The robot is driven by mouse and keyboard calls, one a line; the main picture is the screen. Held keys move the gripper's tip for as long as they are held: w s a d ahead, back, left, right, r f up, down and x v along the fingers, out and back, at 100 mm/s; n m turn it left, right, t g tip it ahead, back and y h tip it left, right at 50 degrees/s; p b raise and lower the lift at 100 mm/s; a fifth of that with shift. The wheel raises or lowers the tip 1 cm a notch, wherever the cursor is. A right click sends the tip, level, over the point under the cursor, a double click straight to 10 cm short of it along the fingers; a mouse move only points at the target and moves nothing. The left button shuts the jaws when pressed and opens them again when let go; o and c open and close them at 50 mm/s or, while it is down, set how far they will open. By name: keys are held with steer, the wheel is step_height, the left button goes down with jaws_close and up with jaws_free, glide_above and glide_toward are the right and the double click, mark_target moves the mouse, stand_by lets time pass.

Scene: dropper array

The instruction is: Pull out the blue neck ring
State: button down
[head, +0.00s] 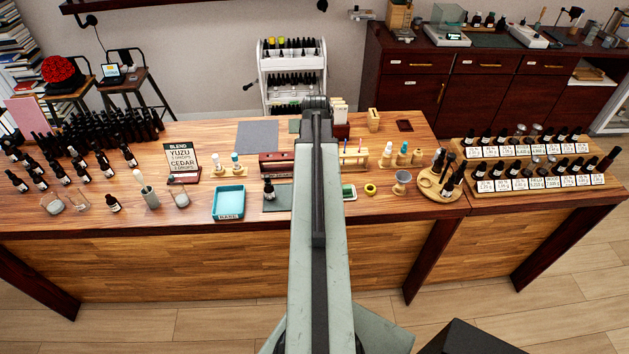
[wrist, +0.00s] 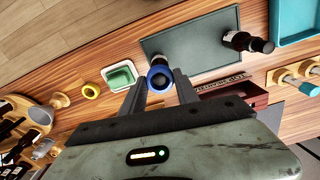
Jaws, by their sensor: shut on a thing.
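The blue neck ring (wrist: 149,79) is in the wrist view, between the two fingers of my gripper (wrist: 160,82). My gripper is shut on it. I cannot tell whether the ring is still around something. In the head view my own arm covers the gripper and the blue ring.
A yellow ring (wrist: 91,90) and a green block in a white dish (wrist: 119,76) lie left of the gripper. A dark mat (wrist: 195,38) with a dark bottle (wrist: 247,42) lies to the right.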

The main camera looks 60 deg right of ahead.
steer(key=shift+r+p, duration=2.6)
steer(key=shift+r, duration=0.2)
steer(key=shift+f, duration=0.1)
